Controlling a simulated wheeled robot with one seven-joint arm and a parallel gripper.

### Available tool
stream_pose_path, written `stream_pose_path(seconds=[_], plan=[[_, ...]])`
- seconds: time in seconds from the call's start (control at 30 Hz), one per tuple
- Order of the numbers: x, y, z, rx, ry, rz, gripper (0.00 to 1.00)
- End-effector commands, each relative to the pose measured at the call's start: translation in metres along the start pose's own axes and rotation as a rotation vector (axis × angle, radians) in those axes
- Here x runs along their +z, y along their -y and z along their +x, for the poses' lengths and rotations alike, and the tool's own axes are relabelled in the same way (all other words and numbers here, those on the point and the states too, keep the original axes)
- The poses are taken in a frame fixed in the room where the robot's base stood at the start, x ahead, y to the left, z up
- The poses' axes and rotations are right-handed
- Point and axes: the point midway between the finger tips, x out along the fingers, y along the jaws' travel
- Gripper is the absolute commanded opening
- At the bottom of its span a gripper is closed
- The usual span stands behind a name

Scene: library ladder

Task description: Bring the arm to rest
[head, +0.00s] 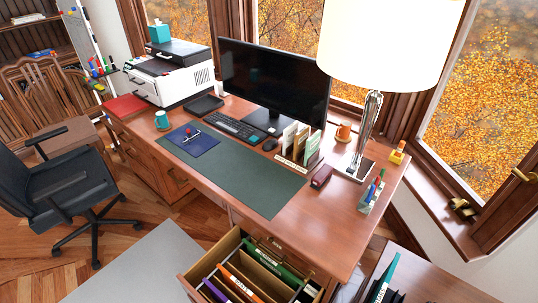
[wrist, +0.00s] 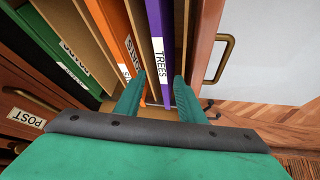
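My gripper (wrist: 160,78) shows in the wrist view with its two green fingers spread apart. It is open, and the end of a purple folder (wrist: 158,28) labelled TREES shows in the gap between the fingers. I cannot tell if either finger touches it. An orange folder (wrist: 113,30) and a green folder (wrist: 65,70) stand to the left. In the head view, the same open drawer (head: 190,284) holds the purple folder (head: 214,291), the orange folder (head: 243,285) and the green folder (head: 272,262). My arm and gripper do not show in the head view.
The desk (head: 330,207) above the drawer carries a monitor (head: 275,82), a lamp (head: 385,40), a printer (head: 170,72) and small items. An office chair (head: 68,185) stands at the left. A low wooden surface (head: 430,280) is at the lower right. A pale mat (head: 140,265) lies left of the drawer.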

Motion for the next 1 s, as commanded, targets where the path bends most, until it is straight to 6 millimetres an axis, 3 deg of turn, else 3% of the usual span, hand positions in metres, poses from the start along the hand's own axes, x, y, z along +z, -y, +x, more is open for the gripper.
stream_pose_path(seconds=[0.27, 0.47, 0.7, 1.0], plan=[[0.041, 0.006, -0.049, 0.145, -0.122, 0.141, 0.36], [0.067, 0.012, -0.102, 0.248, -0.222, 0.235, 0.36], [0.084, 0.019, -0.185, 0.361, -0.365, 0.333, 0.36], [0.079, 0.029, -0.303, 0.464, -0.562, 0.424, 0.36]])
